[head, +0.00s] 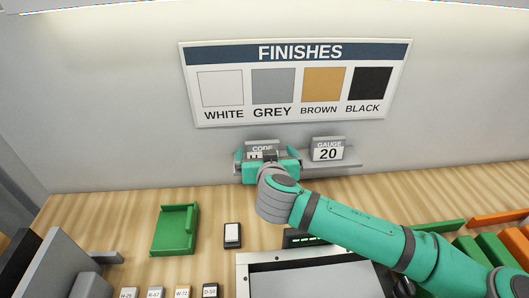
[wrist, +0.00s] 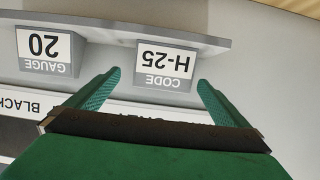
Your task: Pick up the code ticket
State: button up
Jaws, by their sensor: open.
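The code ticket (wrist: 165,66) is a white card reading H-25 on a grey holder marked CODE, upside down in the wrist view. In the head view the code ticket (head: 262,150) is mostly hidden behind my gripper. My gripper (head: 266,160) is at the small wall shelf, in front of the ticket. In the wrist view my gripper (wrist: 157,78) is open, its two green fingers apart on either side of the ticket. I see nothing held between them. I cannot tell whether a finger touches the ticket.
A gauge ticket (head: 328,151) reading 20 stands beside it on the shelf (head: 347,163). The FINISHES board (head: 295,121) hangs above. On the bench are a green tray (head: 174,230), a small dark-and-white device (head: 232,235) and several labelled blocks (head: 183,293). Bare wood lies between tray and wall.

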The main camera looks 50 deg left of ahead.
aim_at(261, 151)
jog(key=a+f, duration=0.1)
jog(key=w+a, duration=0.1)
jog(key=a, duration=0.1)
jog(key=shift+w+f, duration=0.1)
jog(key=shift+f, duration=0.3)
jog(key=shift+w+a+f, duration=0.3)
jog(key=shift+w, duration=0.25)
jog(key=c, duration=1.1)
